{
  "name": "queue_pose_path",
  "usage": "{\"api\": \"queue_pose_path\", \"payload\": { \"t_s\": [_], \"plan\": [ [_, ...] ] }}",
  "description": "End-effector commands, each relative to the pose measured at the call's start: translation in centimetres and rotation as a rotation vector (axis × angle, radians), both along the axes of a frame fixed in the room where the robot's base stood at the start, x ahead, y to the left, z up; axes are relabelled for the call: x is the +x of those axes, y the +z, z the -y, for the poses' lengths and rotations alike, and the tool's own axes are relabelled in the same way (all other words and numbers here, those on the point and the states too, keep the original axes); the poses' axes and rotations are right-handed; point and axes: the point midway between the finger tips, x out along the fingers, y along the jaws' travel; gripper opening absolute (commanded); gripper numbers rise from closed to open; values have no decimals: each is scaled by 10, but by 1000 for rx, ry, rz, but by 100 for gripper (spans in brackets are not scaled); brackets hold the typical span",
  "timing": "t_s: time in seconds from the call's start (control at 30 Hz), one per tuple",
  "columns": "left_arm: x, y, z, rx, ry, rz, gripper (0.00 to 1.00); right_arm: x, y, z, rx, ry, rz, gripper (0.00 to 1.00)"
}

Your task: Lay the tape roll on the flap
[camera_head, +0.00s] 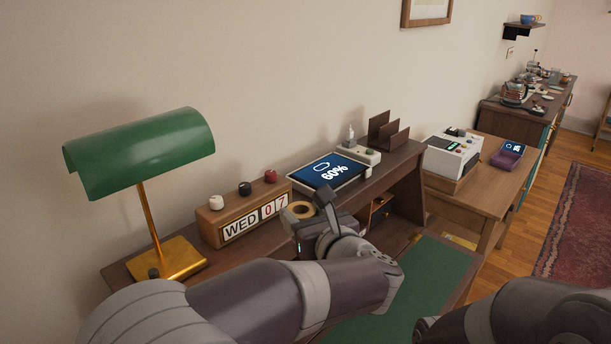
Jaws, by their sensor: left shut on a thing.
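The tape roll (300,209), a tan ring, shows in the head view just in front of the desk's upper shelf, to the right of the calendar block. My left gripper (308,216) is shut on it; the gripper and wrist hide part of the roll and the fingertips. The flap (436,285) is the green-topped panel folded out at the front of the desk, to the right of and lower than the left gripper. My left forearm covers part of the flap. My right arm enters at the lower right, its gripper out of sight.
A green lamp (140,152), a calendar block (243,212), a tablet (329,172) and a letter rack (388,132) stand along the desk's top. A side table (487,179) with a white device (453,154) is at the right. The visible flap surface is bare.

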Motion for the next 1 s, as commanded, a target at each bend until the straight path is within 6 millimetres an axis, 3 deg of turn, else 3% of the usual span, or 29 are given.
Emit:
{"api": "queue_pose_path", "payload": {
  "t_s": [0.13, 0.4, 0.5, 0.8, 1.0],
  "plan": [
    [8, -9, -17, 4, 4, -2, 27, 0, 5, 0, 0, 0, -1, 43],
    [42, -55, -86, 4, 5, -4, 27, 0, 19, 0, 0, 0, 0, 43],
    [50, -65, -99, 2, 3, -1, 27, 0, 21, 0, 0, 0, 0, 43],
    [52, -107, -104, 2, 0, -2, 27, 0, 32, 0, 0, 0, 0, 43],
    [52, -111, -104, 0, -1, 1, 27, 0, 30, 0, 0, 0, 0, 43]
  ]
}}
